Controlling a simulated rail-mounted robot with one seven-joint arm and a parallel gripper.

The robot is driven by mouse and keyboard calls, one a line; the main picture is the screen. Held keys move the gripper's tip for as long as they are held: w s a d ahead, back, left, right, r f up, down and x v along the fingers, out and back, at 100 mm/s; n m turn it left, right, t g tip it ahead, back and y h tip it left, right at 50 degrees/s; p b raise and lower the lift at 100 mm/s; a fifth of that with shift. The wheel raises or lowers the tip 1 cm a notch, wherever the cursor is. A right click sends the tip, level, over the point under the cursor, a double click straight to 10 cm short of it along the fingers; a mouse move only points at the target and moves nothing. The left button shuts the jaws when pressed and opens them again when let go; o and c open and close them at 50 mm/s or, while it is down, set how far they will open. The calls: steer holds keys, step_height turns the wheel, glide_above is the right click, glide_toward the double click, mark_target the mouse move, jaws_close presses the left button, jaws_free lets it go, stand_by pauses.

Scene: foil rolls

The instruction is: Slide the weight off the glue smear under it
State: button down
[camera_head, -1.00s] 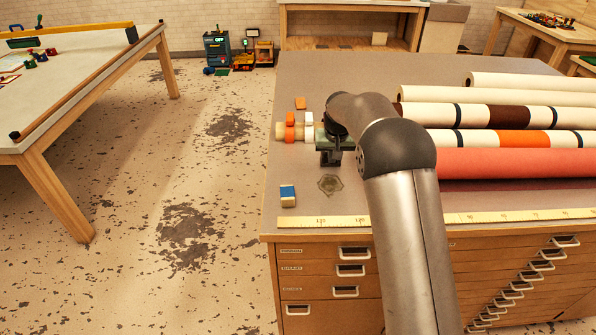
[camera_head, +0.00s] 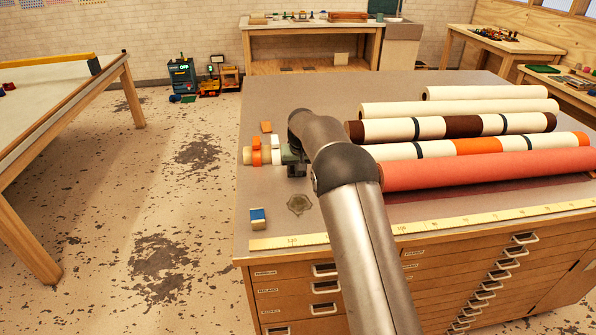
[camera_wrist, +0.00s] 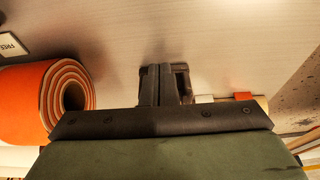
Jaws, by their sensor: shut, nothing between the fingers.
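A flat olive, roughly hexagonal patch (camera_head: 299,204) lies on the grey top of the drawer cabinet, near the yellow ruler. At this size I cannot tell the weight and the glue smear apart there. My gripper (camera_head: 296,170) is just beyond this patch, apart from it in the picture, with my arm reaching in from the front. In the wrist view my gripper's fingers (camera_wrist: 163,85) are together and empty, beyond its dark plate and green housing. No weight or smear shows in the wrist view.
Orange and white bands (camera_head: 266,151) on a wooden rod lie left of my gripper. A blue-and-white block (camera_head: 257,218) and an orange block (camera_head: 266,127) lie nearby. Several long rolls (camera_head: 480,170) fill the right side. A yellow ruler (camera_head: 420,224) runs along the front edge.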

steer(key=s+b, duration=0.1)
steer(key=s+r, duration=0.1)
steer(key=shift+s+d+b, duration=0.1)
steer(key=shift+s+b, duration=0.25)
steer(key=shift+b, duration=0.05)
steer(key=b+v, duration=0.1)
steer(key=v, duration=0.8)
steer(key=s+d+r, duration=0.2)
steer(key=s+d, duration=0.2)
steer(key=s, duration=0.5)
steer(key=s+d+f+g, duration=0.1)
steer(key=s+f, duration=0.1)
steer(key=s, duration=1)
steer(key=s+d+f+g, duration=0.1)
steer(key=s+d+f, duration=0.1)
steer(key=s, duration=1)
steer(key=s+d+f+g, duration=0.1)
steer(key=s+f, duration=0.3)
steer(key=s, duration=0.8)
steer(key=shift+d+m, duration=0.3)
steer(key=shift+d, duration=0.3)
